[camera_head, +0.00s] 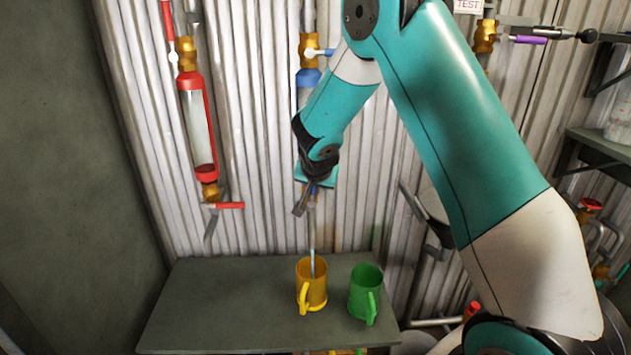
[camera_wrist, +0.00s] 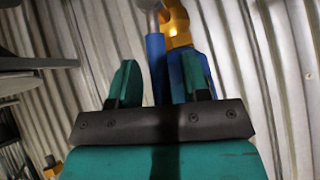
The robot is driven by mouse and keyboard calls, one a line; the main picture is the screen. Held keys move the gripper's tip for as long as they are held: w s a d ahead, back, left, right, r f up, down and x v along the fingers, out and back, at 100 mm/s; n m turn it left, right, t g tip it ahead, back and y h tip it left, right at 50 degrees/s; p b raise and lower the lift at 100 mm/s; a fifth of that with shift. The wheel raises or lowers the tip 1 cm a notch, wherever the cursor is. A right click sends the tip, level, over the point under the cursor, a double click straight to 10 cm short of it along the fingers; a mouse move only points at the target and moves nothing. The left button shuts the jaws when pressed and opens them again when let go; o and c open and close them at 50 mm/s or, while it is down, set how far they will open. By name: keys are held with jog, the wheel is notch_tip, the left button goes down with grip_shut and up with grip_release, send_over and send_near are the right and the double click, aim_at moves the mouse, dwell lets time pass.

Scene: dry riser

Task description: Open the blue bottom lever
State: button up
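The blue bottom lever (camera_wrist: 156,66) shows in the wrist view as a narrow blue bar beside a brass valve (camera_wrist: 176,24). A wider blue part (camera_wrist: 178,72) is to its right. My gripper (camera_wrist: 160,82) is open, its two teal fingers apart. The blue bar appears between the fingers; I cannot tell whether either touches it. In the head view my gripper (camera_head: 304,200) is at the bottom valve of the blue column and hides most of it. A thin pale-blue stream or rod (camera_head: 313,262) runs down into the yellow mug (camera_head: 311,286) below.
The mug stands on a grey shelf (camera_head: 220,300) beside a green mug (camera_head: 365,292). A red column (camera_head: 184,115) with a red lever (camera_head: 230,205) is to the left. An upper blue lever (camera_head: 325,52) is above. Corrugated metal wall lies behind.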

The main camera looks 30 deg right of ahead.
jog(key=v, duration=1.7)
jog(key=shift+r, duration=0.25)
jog(key=shift+s, duration=0.1)
jog(key=s+a+r+n+g+y+p, duration=0.3)
jog(key=s+a+n, duration=0.5)
jog(key=s, duration=0.5)
jog(key=s+a+r+n+g+y+p, duration=0.4)
jog(key=s+a+n, duration=0.4)
jog(key=s, duration=0.5)
jog(key=shift+a+r+g+y, duration=0.2)
jog(key=shift+a+g+y, duration=0.1)
jog(key=shift+a+y, duration=0.75)
